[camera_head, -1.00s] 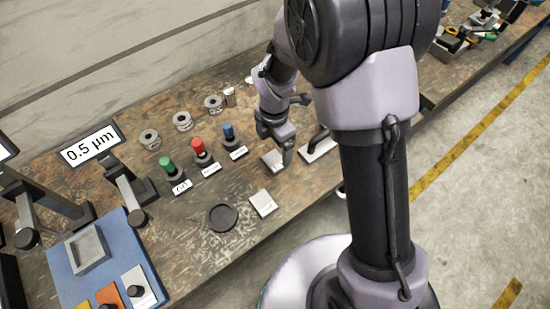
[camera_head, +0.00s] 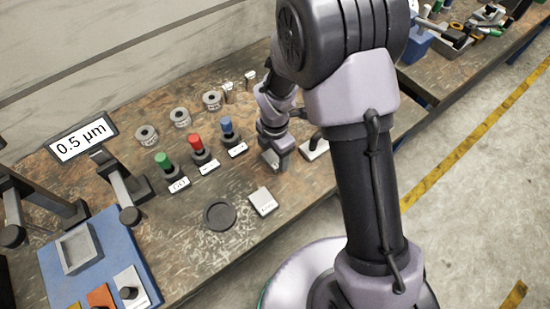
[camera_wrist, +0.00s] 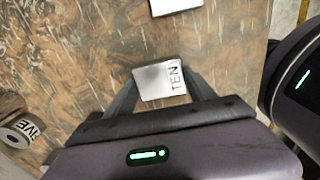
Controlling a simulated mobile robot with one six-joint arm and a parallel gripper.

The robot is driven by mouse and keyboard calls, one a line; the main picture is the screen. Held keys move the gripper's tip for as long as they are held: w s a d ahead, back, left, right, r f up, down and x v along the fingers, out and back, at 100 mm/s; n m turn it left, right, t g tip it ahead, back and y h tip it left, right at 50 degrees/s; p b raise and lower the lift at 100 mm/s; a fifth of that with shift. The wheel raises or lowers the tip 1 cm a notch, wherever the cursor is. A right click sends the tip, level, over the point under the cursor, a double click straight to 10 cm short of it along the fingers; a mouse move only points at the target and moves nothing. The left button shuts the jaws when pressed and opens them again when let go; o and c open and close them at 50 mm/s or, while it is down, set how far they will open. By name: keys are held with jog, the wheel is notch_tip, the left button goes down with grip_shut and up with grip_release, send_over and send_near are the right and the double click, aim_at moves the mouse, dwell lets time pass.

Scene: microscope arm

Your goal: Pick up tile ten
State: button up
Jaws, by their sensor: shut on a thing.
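Tile ten (camera_wrist: 161,82) is a flat, light grey square printed "TEN" in the wrist view. It lies between the two fingers of my gripper (camera_wrist: 163,92), which is shut on it. In the head view my gripper (camera_head: 279,161) points down over the bench at tile ten (camera_head: 268,158), partly hiding it. I cannot tell whether the tile touches the bench or is slightly raised. A second light tile (camera_head: 263,201) lies apart, nearer the bench's front edge; a light tile (camera_wrist: 176,6) also shows at the wrist view's top edge.
Green (camera_head: 164,162), red (camera_head: 196,143) and blue (camera_head: 227,126) buttons stand on the bench (camera_head: 180,235) left of my gripper, with white labels. A black round dish (camera_head: 219,216) lies nearby. A dark handled object (camera_head: 314,145) stands close right of my gripper.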

grip_shut()
